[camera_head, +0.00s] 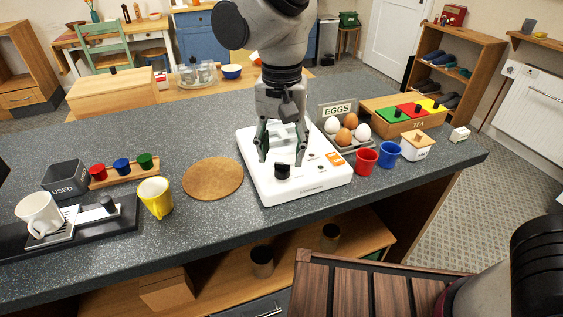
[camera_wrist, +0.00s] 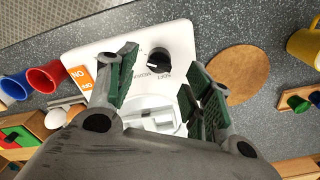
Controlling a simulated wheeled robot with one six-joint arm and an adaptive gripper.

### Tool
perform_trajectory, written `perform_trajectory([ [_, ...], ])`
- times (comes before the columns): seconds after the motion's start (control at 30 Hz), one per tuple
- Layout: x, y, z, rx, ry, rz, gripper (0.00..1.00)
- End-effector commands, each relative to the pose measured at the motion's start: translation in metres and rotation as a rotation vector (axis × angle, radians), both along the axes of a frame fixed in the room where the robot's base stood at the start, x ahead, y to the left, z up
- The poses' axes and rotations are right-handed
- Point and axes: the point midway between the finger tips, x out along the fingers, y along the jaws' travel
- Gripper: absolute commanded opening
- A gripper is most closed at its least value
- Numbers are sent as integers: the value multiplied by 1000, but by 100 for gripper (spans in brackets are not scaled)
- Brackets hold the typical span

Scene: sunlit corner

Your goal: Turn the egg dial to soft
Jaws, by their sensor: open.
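The white egg cooker (camera_head: 305,183) sits on the dark speckled counter. Its black dial (camera_head: 282,171) is near the front left of its top. In the wrist view the dial (camera_wrist: 158,61) shows a white pointer line and printed words around it, with SOFT and MEDIUM partly readable; I cannot tell which mark the pointer meets. My gripper (camera_head: 268,158) points down over the cooker, behind the dial. In the wrist view my gripper (camera_wrist: 160,75) is open and empty, its green-padded fingers apart on either side of the view to the dial. No contact with the dial shows.
A red cup (camera_head: 366,159) and a blue cup (camera_head: 388,152) stand right of the cooker. An egg tray (camera_head: 368,146) with several eggs is behind them. A round wooden board (camera_head: 213,178) lies to the left, then a yellow mug (camera_head: 155,197). The counter in front of the board is clear.

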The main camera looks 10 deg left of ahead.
Motion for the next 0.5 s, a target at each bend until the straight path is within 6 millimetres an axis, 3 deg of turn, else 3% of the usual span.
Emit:
perform_trajectory([
  [0.2,0,-1,-32,-2,1,1,51],
  [0.5,0,0,-42,0,0,2,51],
])
